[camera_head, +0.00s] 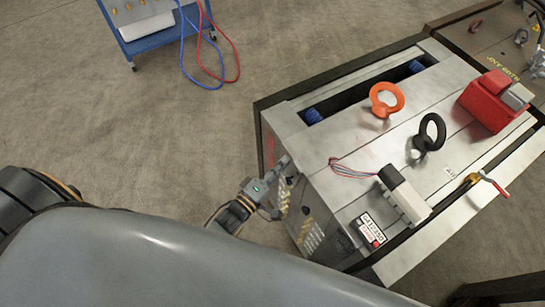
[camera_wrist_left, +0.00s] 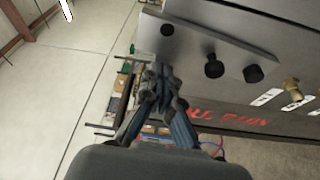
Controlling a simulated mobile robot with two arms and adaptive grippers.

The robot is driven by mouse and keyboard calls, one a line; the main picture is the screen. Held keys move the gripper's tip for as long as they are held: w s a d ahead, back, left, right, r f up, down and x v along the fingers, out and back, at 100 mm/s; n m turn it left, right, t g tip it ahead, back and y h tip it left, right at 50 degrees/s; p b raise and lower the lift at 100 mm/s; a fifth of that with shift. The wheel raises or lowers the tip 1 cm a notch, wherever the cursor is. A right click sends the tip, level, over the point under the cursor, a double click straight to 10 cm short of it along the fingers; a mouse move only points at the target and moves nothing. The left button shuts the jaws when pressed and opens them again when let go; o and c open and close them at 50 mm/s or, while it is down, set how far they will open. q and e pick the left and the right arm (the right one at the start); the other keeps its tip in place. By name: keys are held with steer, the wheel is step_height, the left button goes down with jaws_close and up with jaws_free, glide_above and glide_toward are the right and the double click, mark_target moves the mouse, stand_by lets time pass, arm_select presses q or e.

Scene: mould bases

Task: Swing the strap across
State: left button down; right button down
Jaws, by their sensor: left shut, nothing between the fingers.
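The mould base is a large grey steel block (camera_head: 330,165) with dark edges, seen from above in the head view. In the left wrist view, a flat grey metal plate (camera_wrist_left: 222,42) that looks like the strap lies along the block's side. It has a dark round spot near its left end and two black knobs or bolt heads along it. My left gripper (camera_head: 280,168) is at the block's near left side; its closed fingers also show in the left wrist view (camera_wrist_left: 160,72), just below the plate's left end. They are empty; whether they touch the plate I cannot tell. My right gripper is out of view.
An orange lifting ring (camera_head: 386,99), a black ring (camera_head: 430,132), a red box (camera_head: 492,102) and a grey-white device (camera_head: 405,195) with wires sit on top. Brass fittings (camera_wrist_left: 291,85) stick out of the side. A blue cart (camera_head: 160,35) stands beyond open floor.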

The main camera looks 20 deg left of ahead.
arm_select(q)
steer(key=shift+s+d, duration=0.35)
steer(key=shift+f, duration=0.1)
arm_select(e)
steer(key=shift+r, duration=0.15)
